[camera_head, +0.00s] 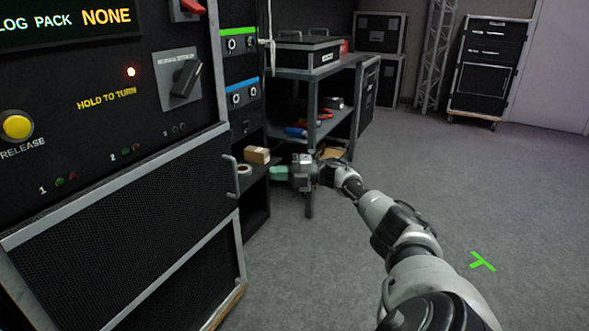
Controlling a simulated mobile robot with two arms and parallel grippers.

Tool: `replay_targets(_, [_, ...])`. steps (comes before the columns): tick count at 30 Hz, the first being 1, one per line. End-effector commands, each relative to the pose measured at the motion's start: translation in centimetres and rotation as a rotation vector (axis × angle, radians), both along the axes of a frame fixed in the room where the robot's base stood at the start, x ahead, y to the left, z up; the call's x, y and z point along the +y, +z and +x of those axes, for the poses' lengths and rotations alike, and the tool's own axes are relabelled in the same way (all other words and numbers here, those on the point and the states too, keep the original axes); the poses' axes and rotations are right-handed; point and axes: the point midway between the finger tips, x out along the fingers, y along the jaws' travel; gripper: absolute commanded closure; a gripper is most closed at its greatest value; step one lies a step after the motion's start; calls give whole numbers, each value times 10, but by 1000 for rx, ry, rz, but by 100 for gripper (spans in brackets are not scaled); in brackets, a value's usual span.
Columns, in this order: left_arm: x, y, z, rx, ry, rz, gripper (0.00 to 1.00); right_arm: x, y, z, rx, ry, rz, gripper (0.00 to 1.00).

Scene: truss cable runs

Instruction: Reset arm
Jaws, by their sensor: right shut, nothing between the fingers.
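My right arm reaches in from the lower right toward the middle of the picture. My right gripper (281,173) is at its end, beside the low shelf and in front of the workbench leg. It is shut and I see nothing held in it. It points left, toward a roll of tape (244,170) and a small cardboard box (257,155) on the shelf. My left gripper is not in view.
A black rack cabinet (130,190) with a yellow button (17,127) and a rotary switch (184,79) fills the left. A workbench (290,72) stands behind the gripper. A wheeled case (490,65) stands at the back right.

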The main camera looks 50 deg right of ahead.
Motion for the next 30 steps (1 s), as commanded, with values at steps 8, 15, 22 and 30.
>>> replay_targets(8, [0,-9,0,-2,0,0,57,-34,-1,-14,-3,-4,-3,100])
replay_targets(15, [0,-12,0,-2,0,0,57,-43,0,-19,0,-1,-1,100])
replay_targets(22, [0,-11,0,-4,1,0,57,-43,0,-20,1,1,-2,100])
replay_targets(30, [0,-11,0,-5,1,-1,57,36,-33,11,-5,151,55,100])
